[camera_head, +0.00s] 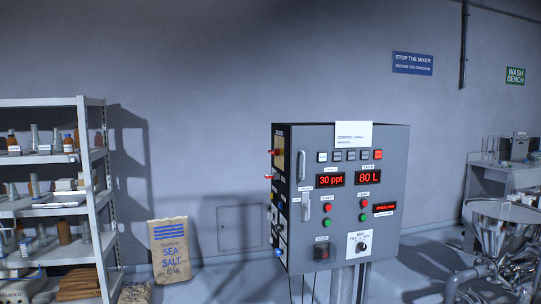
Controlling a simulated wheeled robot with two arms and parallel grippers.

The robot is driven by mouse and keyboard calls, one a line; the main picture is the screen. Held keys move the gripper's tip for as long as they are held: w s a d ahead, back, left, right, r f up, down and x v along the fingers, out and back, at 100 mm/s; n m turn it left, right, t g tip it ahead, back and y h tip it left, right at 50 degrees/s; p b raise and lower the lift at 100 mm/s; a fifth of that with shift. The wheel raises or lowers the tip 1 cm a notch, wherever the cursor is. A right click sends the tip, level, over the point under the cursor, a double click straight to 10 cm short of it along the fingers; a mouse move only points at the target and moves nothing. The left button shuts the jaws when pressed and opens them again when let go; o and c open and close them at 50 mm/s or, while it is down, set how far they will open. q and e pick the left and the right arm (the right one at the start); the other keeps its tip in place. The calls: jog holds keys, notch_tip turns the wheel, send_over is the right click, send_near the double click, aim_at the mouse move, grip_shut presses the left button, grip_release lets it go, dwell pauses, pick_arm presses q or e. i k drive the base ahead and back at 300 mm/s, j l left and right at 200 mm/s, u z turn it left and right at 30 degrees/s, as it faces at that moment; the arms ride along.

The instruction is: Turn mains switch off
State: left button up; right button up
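A grey control panel (391,226) on a post stands right of centre. Its front carries red displays reading "30 ppt" (330,180) and "80 L" (368,177), red and green buttons, a white-plated rotary knob (362,243) and a black switch (322,252) low on the left. A red lever (266,152) and a second red-tipped part (271,177) stick out from its left side. The labels are too small to read, so I cannot tell which part is the mains switch or how it is set. Neither gripper is in view.
A metal shelf (92,150) with bottles and boxes stands at the left. A sea salt sack (170,250) leans on the back wall. A steel hopper with pipes (500,240) stands at the right. The wall holds a blue sign (412,63) and a green wash bench sign (515,76).

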aim_at(276, 152)
jog(key=i+j, duration=0.2)
jog(key=i, duration=0.25)
jog(key=i+j+u, duration=0.15)
jog(key=i, duration=0.3)
jog(key=i+j, duration=0.15)
jog(key=i, duration=0.25)
